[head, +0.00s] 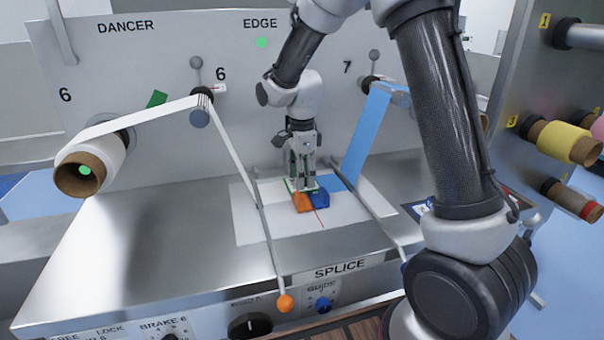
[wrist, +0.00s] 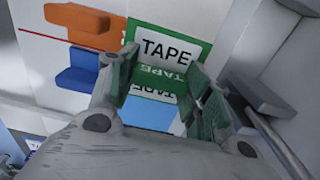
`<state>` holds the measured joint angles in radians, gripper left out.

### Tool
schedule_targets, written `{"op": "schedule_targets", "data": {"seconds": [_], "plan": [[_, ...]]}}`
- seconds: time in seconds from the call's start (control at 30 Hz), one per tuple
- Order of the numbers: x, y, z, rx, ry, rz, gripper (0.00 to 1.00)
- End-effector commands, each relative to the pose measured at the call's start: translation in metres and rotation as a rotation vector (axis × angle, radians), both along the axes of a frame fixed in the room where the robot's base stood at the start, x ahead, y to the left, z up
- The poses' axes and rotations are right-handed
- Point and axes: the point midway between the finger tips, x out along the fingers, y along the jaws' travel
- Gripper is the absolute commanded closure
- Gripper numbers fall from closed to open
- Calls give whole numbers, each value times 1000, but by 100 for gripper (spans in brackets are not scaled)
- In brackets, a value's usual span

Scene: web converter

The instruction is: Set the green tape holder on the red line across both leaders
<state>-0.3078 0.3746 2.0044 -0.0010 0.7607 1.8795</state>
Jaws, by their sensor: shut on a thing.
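The green tape holder (wrist: 195,50) with a white TAPE label is between my gripper's fingers (wrist: 160,78) in the wrist view, and my gripper is shut on it. In the head view my gripper (head: 301,180) points down over the white splice plate, with a green edge of the holder at its tips. I cannot tell if the holder touches the plate. The red line (wrist: 55,40) runs left of the holder and also shows in the head view (head: 320,218). The white leader (head: 232,150) hangs at left, the blue leader (head: 366,135) at right.
An orange block (head: 303,203) and a blue block (head: 320,198) stand close beside my gripper, near the red line. Metal bars (head: 268,235) (head: 376,212) flank the white plate (head: 262,232). The steel table (head: 130,255) at left is clear.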

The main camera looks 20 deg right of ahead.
Motion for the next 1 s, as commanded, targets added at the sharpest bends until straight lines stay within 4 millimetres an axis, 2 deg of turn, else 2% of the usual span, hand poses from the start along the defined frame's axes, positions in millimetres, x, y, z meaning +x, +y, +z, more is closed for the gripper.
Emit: {"op": "schedule_targets", "data": {"seconds": [0.2,0.23,0.33,0.73,0.87,1.0], "plan": [[0,0,-4,0,-1,0,73],[0,0,-4,0,-1,0,45],[0,0,-4,0,-1,0,27],[0,0,0,0,-1,0,26],[1,0,19,1,-4,0,26],[1,0,50,2,-6,0,26]]}}
